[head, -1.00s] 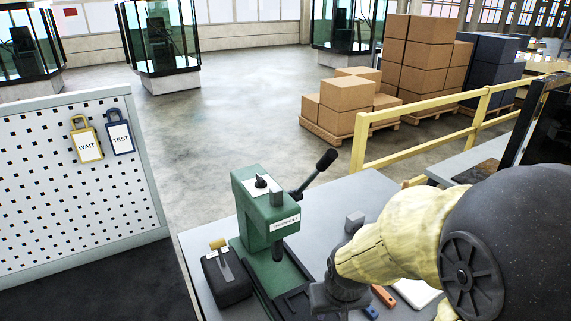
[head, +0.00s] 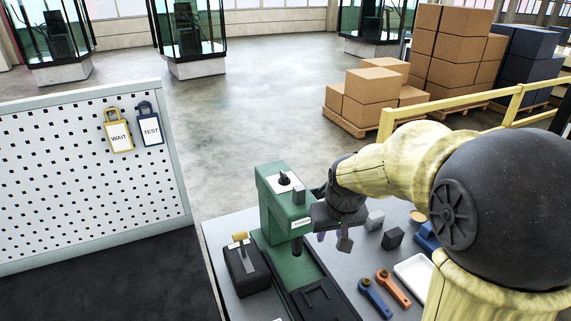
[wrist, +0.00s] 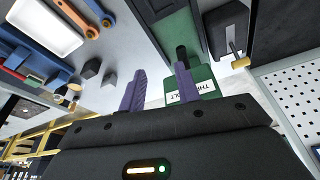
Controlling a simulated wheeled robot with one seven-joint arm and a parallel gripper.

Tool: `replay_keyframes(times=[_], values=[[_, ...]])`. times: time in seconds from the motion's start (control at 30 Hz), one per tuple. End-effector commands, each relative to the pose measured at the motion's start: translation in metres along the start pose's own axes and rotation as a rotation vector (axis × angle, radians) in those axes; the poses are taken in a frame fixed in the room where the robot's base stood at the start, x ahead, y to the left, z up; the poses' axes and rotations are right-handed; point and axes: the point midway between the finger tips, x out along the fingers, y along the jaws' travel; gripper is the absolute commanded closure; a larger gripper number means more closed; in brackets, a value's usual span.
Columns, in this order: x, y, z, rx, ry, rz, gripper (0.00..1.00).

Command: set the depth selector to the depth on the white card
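A green press (head: 285,210) stands on the grey bench, with a black knob (head: 285,178) on a white plate on its top. The knob's setting is too small to read. A white label card (head: 301,221) is on the press's front; in the wrist view this card (wrist: 188,92) shows only part of its lettering, "TH" and "LT". My gripper (head: 333,240) is just right of the press head, pointing down. In the wrist view its two purple fingers (wrist: 159,88) are apart with nothing between them.
A black box with a yellow-tipped lever (head: 243,270) stands left of the press. Blue and orange tools (head: 392,288), a white tray (head: 414,272) and small grey blocks (head: 392,238) lie to the right. A pegboard (head: 80,190) holds WAIT and TEST tags.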

Motion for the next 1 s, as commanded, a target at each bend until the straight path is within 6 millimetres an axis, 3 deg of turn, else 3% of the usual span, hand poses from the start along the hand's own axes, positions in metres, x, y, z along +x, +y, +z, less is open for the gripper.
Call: replay_keyframes(times=[0.03, 0.1, 0.5, 0.67, 1.0], values=[[-0.018, -0.004, -0.025, -0.022, 0.013, -0.007, 0.67], [-0.034, -0.010, -0.052, -0.052, 0.024, -0.016, 0.67], [-0.131, -0.043, -0.173, -0.201, 0.092, -0.074, 0.67], [-0.147, -0.049, -0.190, -0.229, 0.103, -0.087, 0.67], [-0.147, -0.049, -0.191, -0.231, 0.104, -0.088, 0.67]])
